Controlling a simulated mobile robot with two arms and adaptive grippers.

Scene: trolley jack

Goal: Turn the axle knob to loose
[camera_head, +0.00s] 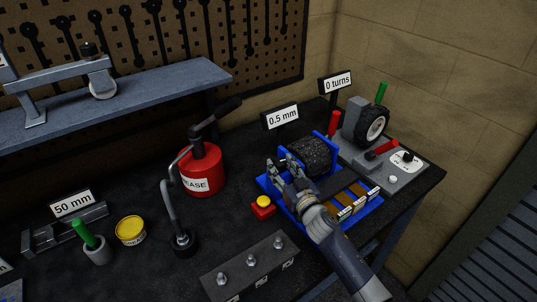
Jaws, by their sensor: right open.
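The axle knob, seemingly the small black knob (407,156) on a white dial plate, sits at the right end of a grey fixture (405,178). The dial lettering is too small to read. The fixture carries a black-tyred wheel (374,124) and a red-handled lever (383,148). My left gripper is out of view.
A "0 turns" sign (338,83) stands behind the wheel, and a "0.5 mm" sign (282,116) behind the roller. The bench's right edge lies just past the fixture.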

